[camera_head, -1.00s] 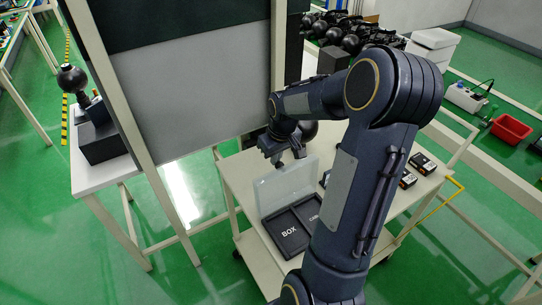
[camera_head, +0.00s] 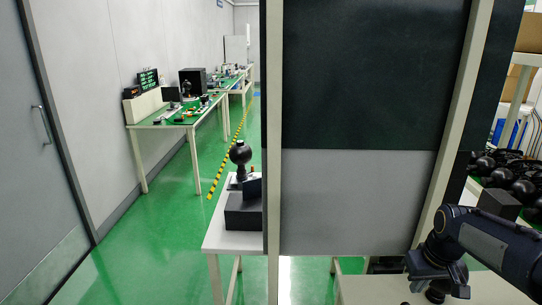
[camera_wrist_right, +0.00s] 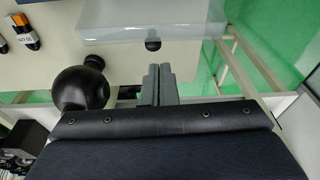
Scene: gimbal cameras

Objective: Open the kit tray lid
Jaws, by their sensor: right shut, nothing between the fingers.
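The clear kit tray lid (camera_wrist_right: 150,22) crosses the top of the right wrist view, with a small dark tab (camera_wrist_right: 153,42) at its near edge. My right gripper (camera_wrist_right: 160,72) is shut and empty, its fingertips close below the tab; I cannot tell if they touch it. In the head view my right gripper (camera_head: 438,290) shows at the lower right, above the pale cart top (camera_head: 380,290). The tray itself is outside the head view. My left gripper is not in view.
A tall framed panel (camera_head: 360,200) stands in the middle of the head view. A white side table (camera_head: 225,238) with a dark box is left of it. A black ball (camera_wrist_right: 80,90) is left of my fingers in the wrist view. Green floor is free at left.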

